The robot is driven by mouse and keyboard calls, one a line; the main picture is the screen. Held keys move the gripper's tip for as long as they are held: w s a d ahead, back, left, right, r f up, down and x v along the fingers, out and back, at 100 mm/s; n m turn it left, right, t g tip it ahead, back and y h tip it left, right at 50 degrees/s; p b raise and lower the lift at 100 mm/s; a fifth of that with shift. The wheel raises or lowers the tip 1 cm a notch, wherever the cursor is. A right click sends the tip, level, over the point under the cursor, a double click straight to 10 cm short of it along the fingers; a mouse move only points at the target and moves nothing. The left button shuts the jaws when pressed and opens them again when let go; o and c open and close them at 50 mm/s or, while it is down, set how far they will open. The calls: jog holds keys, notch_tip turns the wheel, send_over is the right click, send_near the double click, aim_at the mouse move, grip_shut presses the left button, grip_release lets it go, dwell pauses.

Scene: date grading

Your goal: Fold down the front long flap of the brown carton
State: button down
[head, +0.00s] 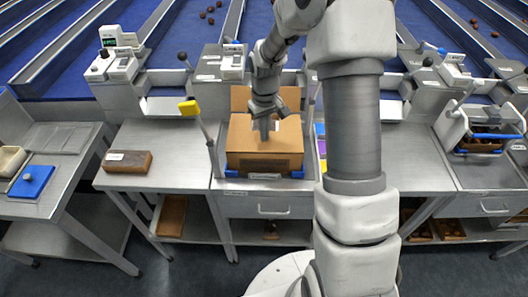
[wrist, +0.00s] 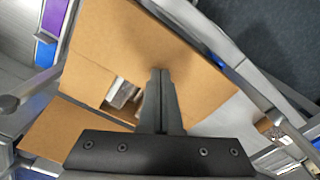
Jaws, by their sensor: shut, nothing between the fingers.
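The brown carton (head: 264,162) stands on the middle bench in the head view, below my gripper. Its front long flap (head: 284,130) lies over the top, close to flat; I cannot tell if it is fully down. The flap fills much of the wrist view (wrist: 125,35). The back flap (head: 239,98) stands up behind; it seems to show at lower left in the wrist view (wrist: 55,135). My gripper (head: 264,138) is shut and empty, its fingertips (wrist: 160,72) over or on the front flap. Through a gap beside the fingers, pale contents (wrist: 122,93) show.
Blue corner holders (head: 231,174) sit at the carton's foot. A brown box (head: 127,161) lies on the left bench. A tub with a blue handle (head: 487,136) stands at right. Weighing stations line the back.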

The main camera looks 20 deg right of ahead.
notch_tip(320, 180, up, 11)
jog(key=p, duration=0.7)
